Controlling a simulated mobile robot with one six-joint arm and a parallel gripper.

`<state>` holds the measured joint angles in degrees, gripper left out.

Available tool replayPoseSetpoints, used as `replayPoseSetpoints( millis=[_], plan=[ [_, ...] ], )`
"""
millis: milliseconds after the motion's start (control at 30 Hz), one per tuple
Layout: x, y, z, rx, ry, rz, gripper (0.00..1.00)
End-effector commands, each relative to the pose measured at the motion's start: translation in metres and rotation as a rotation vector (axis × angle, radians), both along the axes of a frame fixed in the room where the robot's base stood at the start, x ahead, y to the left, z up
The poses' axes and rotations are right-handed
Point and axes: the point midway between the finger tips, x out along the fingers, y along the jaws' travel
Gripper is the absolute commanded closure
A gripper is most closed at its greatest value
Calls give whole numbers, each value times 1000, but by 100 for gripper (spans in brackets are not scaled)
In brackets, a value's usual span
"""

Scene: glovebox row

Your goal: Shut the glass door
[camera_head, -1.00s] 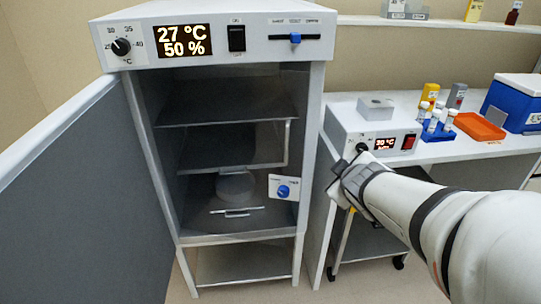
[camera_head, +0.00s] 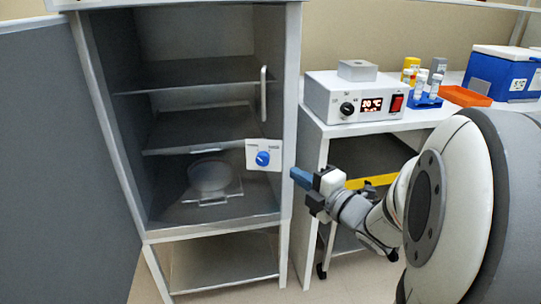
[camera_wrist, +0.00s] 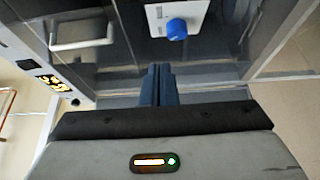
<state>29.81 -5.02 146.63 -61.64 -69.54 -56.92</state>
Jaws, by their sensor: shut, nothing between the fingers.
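The cabinet (camera_head: 294,110) has a clear glass door across its opening, hard to make out. The door's pale upright handle (camera_head: 263,93) is near the opening's right side, with a white plate and blue knob (camera_head: 263,158) below it. The handle (camera_wrist: 82,44) and blue knob (camera_wrist: 176,28) also show in the wrist view. I cannot tell whether the glass stands ajar. My gripper (camera_head: 301,179) is shut and empty, its blue fingers by the cabinet's right front edge, lower right of the knob. In the wrist view, the fingers (camera_wrist: 158,82) point towards the knob side.
A large grey outer door (camera_head: 60,150) stands open at the left. Shelves and a round dish (camera_head: 208,174) show inside. A bench at the right holds a box with a red display (camera_head: 350,98), bottles, an orange tray (camera_head: 465,96) and a blue cooler (camera_head: 500,75).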

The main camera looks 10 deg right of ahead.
Motion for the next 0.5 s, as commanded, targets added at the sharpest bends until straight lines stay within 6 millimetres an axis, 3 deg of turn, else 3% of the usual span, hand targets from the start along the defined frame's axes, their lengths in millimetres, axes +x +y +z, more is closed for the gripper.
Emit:
replayPoseSetpoints(
  millis=[167, 500],
  plan=[
    [20, 11, 2, 0, 4, 4, 100],
    [84, 41, -1, 0, 2, 2, 100]
  ],
)
